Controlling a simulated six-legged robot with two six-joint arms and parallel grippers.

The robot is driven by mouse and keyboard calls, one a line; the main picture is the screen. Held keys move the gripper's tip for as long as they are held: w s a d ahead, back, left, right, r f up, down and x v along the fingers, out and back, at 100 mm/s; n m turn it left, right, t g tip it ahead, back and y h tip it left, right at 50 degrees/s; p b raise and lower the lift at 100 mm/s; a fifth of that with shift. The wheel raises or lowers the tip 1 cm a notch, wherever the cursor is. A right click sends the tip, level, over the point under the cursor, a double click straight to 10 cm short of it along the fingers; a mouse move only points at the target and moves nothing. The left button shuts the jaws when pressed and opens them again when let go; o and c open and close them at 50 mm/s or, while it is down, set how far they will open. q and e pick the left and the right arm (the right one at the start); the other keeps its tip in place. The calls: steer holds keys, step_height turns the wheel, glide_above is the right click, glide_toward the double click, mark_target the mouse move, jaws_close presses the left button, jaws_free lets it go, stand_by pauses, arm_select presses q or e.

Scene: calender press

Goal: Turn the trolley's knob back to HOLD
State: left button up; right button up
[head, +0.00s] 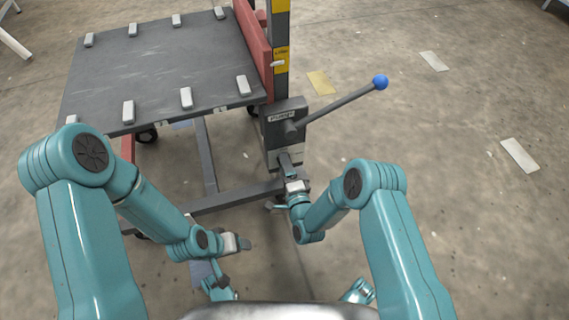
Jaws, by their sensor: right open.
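The trolley (150,70) stands ahead, with a dark flat deck and a red end frame. At its near right corner is a dark pump box (284,115) with a small label and a lever ending in a blue ball (380,82).
The lever (340,103) slants up and right above my right gripper. The trolley's grey base rails (207,160) run below the deck and near my left arm. Several pale blocks line the deck's edges. The concrete floor to the right is open, with flat markings (519,155).

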steer(key=c, duration=1)
steer(key=shift+w+d+f+n, duration=0.1)
steer(key=shift+d+n, duration=0.05)
steer(key=shift+n, duration=4.3)
steer(key=shift+w+d+n, duration=0.1)
steer(key=shift+n, duration=4.35)
